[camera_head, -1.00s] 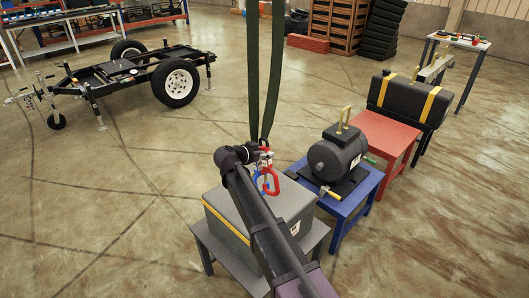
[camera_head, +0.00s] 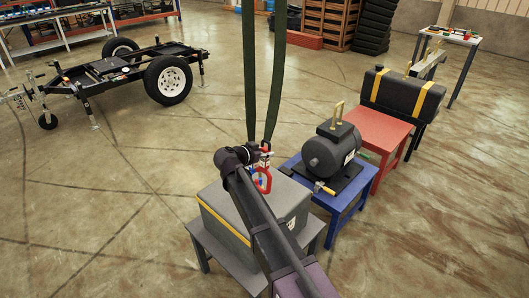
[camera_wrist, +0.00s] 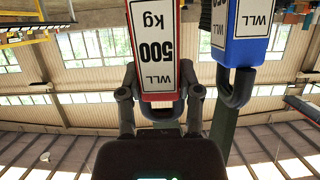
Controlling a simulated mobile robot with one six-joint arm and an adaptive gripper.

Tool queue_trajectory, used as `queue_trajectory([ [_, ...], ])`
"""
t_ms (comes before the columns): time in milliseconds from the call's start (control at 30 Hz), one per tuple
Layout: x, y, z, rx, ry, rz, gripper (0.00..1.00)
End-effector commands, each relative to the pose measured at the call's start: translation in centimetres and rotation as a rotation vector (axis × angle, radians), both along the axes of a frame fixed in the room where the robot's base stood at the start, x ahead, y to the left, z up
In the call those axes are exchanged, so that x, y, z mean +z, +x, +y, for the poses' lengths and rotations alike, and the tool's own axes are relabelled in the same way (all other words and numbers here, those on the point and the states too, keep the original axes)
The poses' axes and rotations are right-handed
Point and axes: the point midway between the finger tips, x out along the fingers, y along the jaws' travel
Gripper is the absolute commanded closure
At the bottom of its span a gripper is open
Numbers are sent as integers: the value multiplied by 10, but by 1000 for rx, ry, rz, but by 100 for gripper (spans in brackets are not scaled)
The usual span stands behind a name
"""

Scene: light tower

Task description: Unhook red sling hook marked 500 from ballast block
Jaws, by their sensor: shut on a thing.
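The red sling hook (camera_head: 263,182) hangs at the lower end of the green slings, over the grey ballast block (camera_head: 216,217) with a yellow strip. In the wrist view the red hook's body (camera_wrist: 155,40) carries a white plate reading WLL 500 kg, upside down. My gripper (camera_wrist: 160,105) is shut on this red body, one finger on each side. A blue hook (camera_wrist: 247,50) hangs close to its right in the wrist view. I cannot tell whether the red hook still passes through an eye on the block.
The block stands on a grey table (camera_head: 205,248). To its right are a black motor (camera_head: 325,158) on a blue table and a black tank (camera_head: 395,95) beside a red table (camera_head: 385,130). A trailer (camera_head: 115,75) stands back left. The floor at left is clear.

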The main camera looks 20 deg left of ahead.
Motion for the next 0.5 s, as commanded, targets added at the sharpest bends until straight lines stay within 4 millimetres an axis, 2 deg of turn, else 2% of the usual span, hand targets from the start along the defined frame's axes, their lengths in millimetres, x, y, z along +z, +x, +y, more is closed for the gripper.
queue_trajectory([
  [500,1,-6,-16,-1,-3,-1,100],
])
